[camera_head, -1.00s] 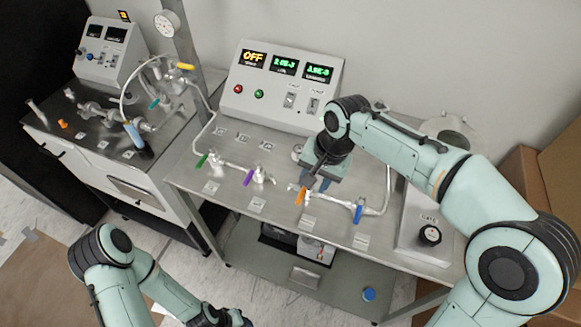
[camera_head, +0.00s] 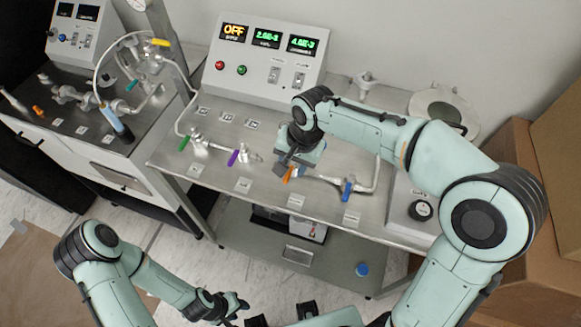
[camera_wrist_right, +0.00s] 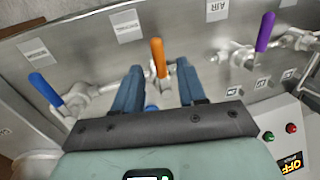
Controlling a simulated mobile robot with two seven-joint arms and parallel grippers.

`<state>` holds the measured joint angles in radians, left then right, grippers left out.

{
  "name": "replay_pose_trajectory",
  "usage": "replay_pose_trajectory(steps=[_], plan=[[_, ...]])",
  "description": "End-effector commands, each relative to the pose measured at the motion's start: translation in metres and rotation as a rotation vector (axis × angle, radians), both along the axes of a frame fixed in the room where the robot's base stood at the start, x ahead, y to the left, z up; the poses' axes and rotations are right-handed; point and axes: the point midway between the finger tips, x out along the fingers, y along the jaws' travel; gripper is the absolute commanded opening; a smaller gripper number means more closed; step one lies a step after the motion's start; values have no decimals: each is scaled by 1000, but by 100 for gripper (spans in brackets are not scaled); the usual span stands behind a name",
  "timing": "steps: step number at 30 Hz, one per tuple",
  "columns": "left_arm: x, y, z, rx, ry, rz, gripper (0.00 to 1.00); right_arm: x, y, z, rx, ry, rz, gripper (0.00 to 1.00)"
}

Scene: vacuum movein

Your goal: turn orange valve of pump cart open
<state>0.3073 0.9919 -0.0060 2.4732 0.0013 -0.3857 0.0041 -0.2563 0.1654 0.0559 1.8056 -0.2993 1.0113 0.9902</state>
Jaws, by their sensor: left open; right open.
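In the right wrist view the orange handle (camera_wrist_right: 158,57) shows between the two blue fingers of my open right gripper (camera_wrist_right: 160,78). It points away from the gripper's palm, with a visible gap on each side. Whether the fingers reach down around it is hard to tell. My left gripper (camera_head: 232,305) is open and empty, low in front of the cart.
On the same line are green (camera_head: 184,143), purple (camera_head: 233,157) and blue (camera_head: 347,190) handles. A control box (camera_head: 262,62) reading OFF stands behind. A second cart (camera_head: 80,130) is at left, cardboard boxes (camera_head: 520,180) at right. A black knob (camera_head: 420,210) is near the right end.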

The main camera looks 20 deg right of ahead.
Motion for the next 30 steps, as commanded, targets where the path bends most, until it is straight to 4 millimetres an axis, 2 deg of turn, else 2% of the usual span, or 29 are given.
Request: replay_pose_trajectory(steps=[6,14,15,17,18,19,30], plan=[[-1,0,-2,0,1,0,43,2,2,-17,-1,-1,0,41],[-1,0,-2,0,1,0,43,2,3,-18,0,-1,-1,41],[-1,0,-2,0,1,0,43,2,3,-18,0,-1,-1,38],[-1,0,-2,0,1,0,43,2,3,-18,-1,-1,0,18],[-1,0,-2,0,1,0,43,2,3,-18,-1,-1,0,5],[-1,0,-2,0,1,0,43,2,3,-18,-1,-1,0,0],[0,0,-1,0,0,0,43,2,1,-17,1,0,25,0]])
